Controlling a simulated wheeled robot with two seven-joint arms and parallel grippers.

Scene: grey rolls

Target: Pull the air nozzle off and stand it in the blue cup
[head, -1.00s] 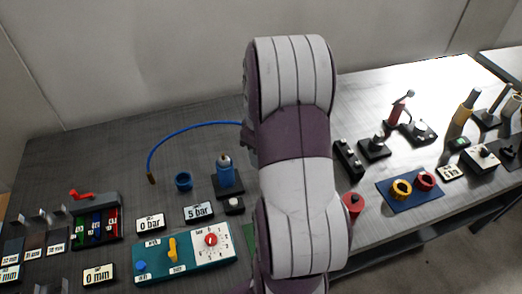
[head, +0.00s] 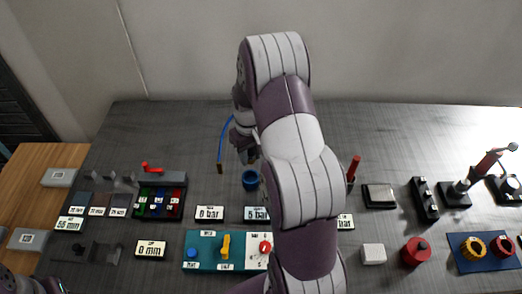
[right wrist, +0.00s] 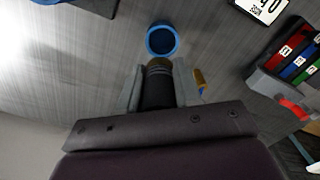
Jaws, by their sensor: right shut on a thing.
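My right gripper (head: 246,150) is above the table just behind the blue cup (head: 250,179), partly covered by my own arm. In the right wrist view, the right gripper (right wrist: 158,82) is shut on the air nozzle (right wrist: 157,92), a dark cylinder with a brass-coloured end. That end points toward the blue cup (right wrist: 162,40) and shows just short of its rim, outside it. The cup stands upright and looks empty inside. The blue hose (head: 224,135) hangs to the left of the gripper, its brass end (head: 220,168) free. My left gripper is out of view.
A 0 bar sign (head: 209,213) and a 5 bar sign (head: 257,214) lie in front of the cup. A teal panel (head: 212,265) with knobs is nearer. A sorting tray (head: 160,180) stands left. The table behind the hose is clear. My arm hides the middle right.

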